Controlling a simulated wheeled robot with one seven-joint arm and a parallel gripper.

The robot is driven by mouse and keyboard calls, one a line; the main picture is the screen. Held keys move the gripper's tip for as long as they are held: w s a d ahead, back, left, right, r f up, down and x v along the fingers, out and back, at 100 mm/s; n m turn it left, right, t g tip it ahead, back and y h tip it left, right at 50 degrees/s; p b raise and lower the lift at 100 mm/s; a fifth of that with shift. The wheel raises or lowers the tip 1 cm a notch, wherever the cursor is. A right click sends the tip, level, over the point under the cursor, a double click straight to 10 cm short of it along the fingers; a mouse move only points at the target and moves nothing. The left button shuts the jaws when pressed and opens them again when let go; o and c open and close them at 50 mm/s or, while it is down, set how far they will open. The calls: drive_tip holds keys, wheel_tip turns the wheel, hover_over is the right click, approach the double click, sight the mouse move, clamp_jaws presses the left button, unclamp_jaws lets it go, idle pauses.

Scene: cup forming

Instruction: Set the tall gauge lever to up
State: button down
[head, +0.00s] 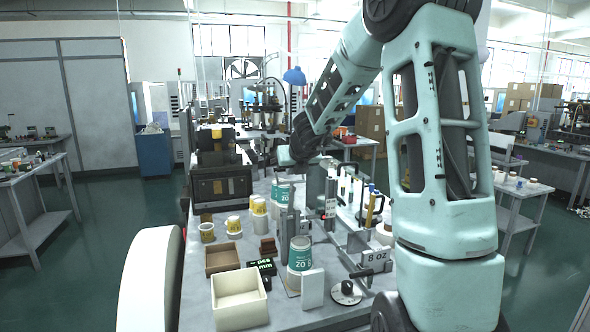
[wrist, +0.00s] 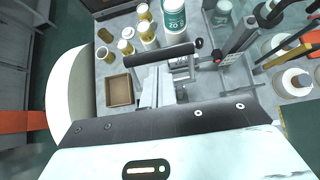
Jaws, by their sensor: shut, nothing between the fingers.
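The tall gauge (head: 330,198) is a slim upright grey post with a pale label and a small red light, standing in the middle of the bench. It also shows at the right of the wrist view (wrist: 240,38), with the red light on its near side. A black bar with a rounded end (wrist: 160,54) lies across the wrist view just beyond my fingers; I cannot tell whether it is the lever. My gripper (wrist: 165,88) is shut and empty, left of the gauge post. My arm and hand hide part of this area, so the lever's setting is unclear.
A cream bin (head: 239,300) and a brown tray (head: 222,258) stand at the front left. Yellow-banded cups (head: 233,226) and teal-labelled cups (head: 299,254) stand nearby.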

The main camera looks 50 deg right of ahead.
drive_tip(key=shift+w+d, duration=0.1)
drive_tip(key=shift+w, duration=0.1)
drive_tip(key=w+d, duration=0.1)
drive_tip(key=w+p, duration=0.1)
drive_tip(key=w, duration=0.1)
drive_tip(key=shift+d, duration=0.35)
drive_tip(key=shift+w+d+f+p, duration=0.1)
drive_tip(key=shift+w+d+p, duration=0.2)
drive_tip(key=shift+w, duration=0.05)
drive_tip(key=shift+s, duration=0.1)
